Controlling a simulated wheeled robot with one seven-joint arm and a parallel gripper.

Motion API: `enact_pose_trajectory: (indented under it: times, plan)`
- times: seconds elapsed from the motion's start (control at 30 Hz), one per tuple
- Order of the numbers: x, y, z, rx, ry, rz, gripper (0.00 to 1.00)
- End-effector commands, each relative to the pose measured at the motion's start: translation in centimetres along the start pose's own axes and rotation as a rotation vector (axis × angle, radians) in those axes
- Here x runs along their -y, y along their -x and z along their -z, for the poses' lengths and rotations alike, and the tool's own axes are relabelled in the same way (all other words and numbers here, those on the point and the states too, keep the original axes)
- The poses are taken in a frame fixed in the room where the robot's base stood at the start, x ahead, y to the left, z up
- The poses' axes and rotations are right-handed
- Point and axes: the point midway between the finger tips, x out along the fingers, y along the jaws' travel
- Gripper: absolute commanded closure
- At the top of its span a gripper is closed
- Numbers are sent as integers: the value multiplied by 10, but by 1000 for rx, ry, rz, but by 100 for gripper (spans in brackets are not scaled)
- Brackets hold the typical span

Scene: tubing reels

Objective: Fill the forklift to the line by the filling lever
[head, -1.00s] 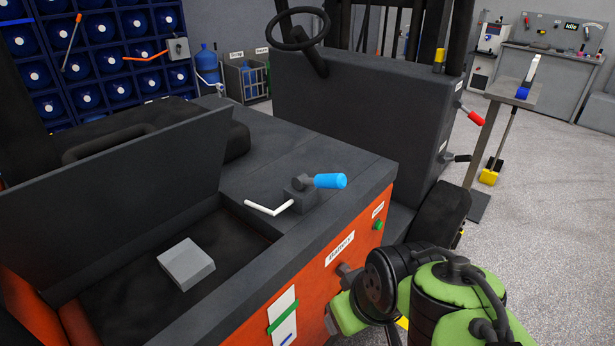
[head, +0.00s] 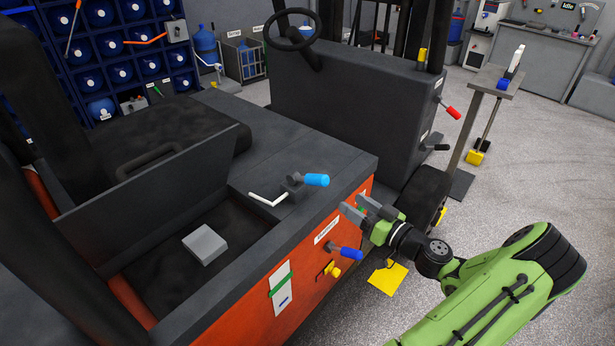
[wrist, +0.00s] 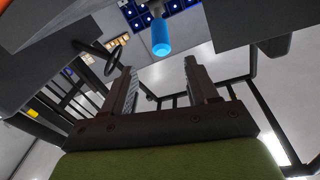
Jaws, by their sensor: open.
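The forklift (head: 345,215) has an orange side and a dark top with an open compartment. A lever with a light blue grip (head: 316,180) stands on its top beside a bent white spout. Lower on the side, under a label, are a dark blue grip (head: 350,254) and a yellow knob (head: 333,269). A white gauge strip (head: 283,290) has a green line and a small blue band near its bottom. My gripper (head: 356,204) is open and empty, to the right of and below the light blue grip. In the wrist view the light blue grip (wrist: 161,38) lies beyond the open fingers (wrist: 160,72).
A grey block (head: 205,244) lies in the open compartment. The raised lid (head: 150,185) and steering wheel (head: 292,30) stand behind. A red-handled lever (head: 452,112) sticks out farther back. A stand (head: 495,80) is at the right.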

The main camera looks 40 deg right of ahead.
Motion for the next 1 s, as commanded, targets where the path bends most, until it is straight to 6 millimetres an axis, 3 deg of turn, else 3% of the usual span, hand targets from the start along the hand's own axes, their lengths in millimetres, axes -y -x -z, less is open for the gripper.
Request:
enact_pose_trajectory:
  times: [0.3, 0.5, 0.67, 0.9, 1.0]
  plan:
    - [3, -82, -1, 3, -1, 8, 42]
    - [2, -124, -1, 4, 0, 6, 42]
    - [2, -138, -2, 5, -1, 4, 42]
    - [2, -139, -2, 5, -2, 3, 42]
    - [2, -139, -2, 5, -2, 4, 57]
